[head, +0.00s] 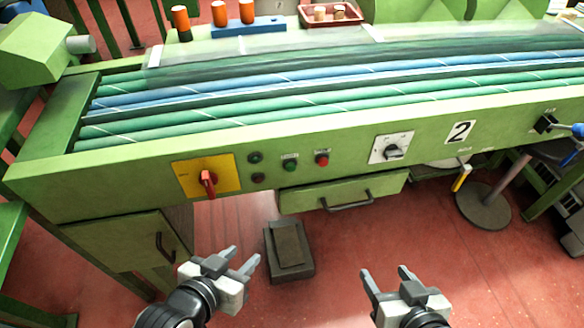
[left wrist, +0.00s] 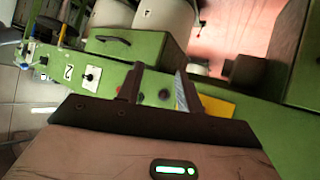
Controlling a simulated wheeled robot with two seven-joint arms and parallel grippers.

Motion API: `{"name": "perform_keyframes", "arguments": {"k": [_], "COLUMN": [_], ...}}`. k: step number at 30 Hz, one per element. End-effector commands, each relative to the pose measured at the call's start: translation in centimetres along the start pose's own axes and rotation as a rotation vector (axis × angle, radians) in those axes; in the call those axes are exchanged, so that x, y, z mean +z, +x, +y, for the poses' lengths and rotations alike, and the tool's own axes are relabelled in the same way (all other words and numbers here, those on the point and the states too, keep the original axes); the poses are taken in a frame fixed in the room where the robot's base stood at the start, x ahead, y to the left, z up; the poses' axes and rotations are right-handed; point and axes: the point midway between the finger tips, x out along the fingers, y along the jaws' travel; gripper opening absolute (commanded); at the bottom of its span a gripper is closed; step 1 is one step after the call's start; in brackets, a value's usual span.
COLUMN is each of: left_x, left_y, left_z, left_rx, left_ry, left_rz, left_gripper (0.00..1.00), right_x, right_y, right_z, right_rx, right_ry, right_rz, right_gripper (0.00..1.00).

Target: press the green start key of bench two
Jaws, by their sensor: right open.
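The green start key (head: 290,166) is a small round button on the front panel of the green bench marked with a number 2 plate (head: 459,132). The red key (head: 321,159) sits just right of it. My left gripper (head: 243,257) is open and empty, in front of and below the panel, apart from the keys. My right gripper (head: 385,272) is open and empty, lower right of the keys.
A red rotary switch on a yellow plate (head: 226,184) and two dark buttons (head: 256,158) are left of the green key. A selector knob (head: 392,150) is right. A drawer with a handle (head: 340,192) juts below. A dark pedal (head: 290,262) stands on the red floor.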

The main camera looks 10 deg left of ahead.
Motion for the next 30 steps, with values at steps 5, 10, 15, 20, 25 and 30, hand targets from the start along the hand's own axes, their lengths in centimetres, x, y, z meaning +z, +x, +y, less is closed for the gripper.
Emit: {"name": "perform_keyframes", "arguments": {"k": [5,10,15,20,25,30], "left_x": [-0.02,-0.03,-0.03,-0.04,-0.04,-0.04], "left_y": [0.00,0.01,0.01,0.01,0.01,0.01], "left_z": [0.00,0.00,0.00,0.00,0.00,0.00], "left_rx": [0.000,0.000,0.000,0.000,0.000,0.000], "left_ry": [0.000,0.000,0.000,0.000,0.000,0.000], "left_rz": [0.000,0.001,0.001,0.001,0.001,0.001], "left_gripper": [0.00,0.00,0.00,0.00,0.00,0.00], "right_x": [0.02,0.02,0.02,0.03,0.03,0.03], "right_y": [0.00,0.00,0.00,-0.01,-0.01,-0.01], "right_z": [0.01,0.01,0.01,0.01,0.01,0.00], "right_rx": [0.000,0.000,0.000,0.000,0.000,0.000], "right_ry": [0.000,0.000,0.000,0.000,0.000,0.000], "right_rz": [0.000,0.000,-0.001,-0.001,-0.001,-0.001], "right_gripper": [0.60,0.60,0.60,0.60,0.60,0.60]}}
